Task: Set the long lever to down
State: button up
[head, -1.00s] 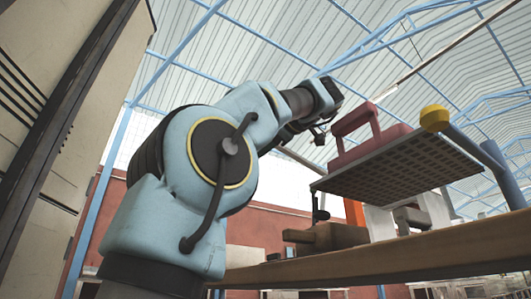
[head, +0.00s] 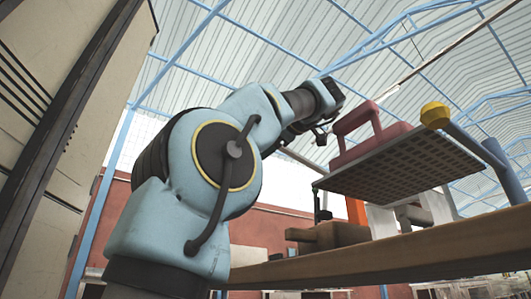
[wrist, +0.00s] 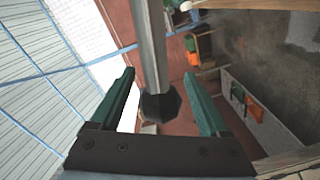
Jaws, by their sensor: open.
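In the wrist view, a grey rod (wrist: 152,45) comes down from the top edge and ends in a dark faceted knob (wrist: 160,105). The knob appears between the two green fingers of my gripper (wrist: 159,75), which are spread apart with gaps on both sides. I cannot tell its depth. In the head view, a blue-grey bar (head: 466,140) with a yellow ball end (head: 436,115) slants up left at the right side. I cannot tell whether these are the same lever. My gripper is small and dark in the head view (head: 320,137), left of the red handled part.
A red handled part (head: 372,140) sits on a perforated plate (head: 405,170) above a wooden table (head: 400,255). A brown block (head: 325,236) stands on the table. A tall pale cabinet (head: 60,130) is at the left. Orange items (wrist: 250,105) show in the wrist view.

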jog(key=v, duration=1)
jog(key=shift+s+d+p, duration=0.2)
jog(key=shift+s+p, duration=0.15)
jog(key=shift+p, duration=0.05)
jog(key=shift+c, duration=0.2)
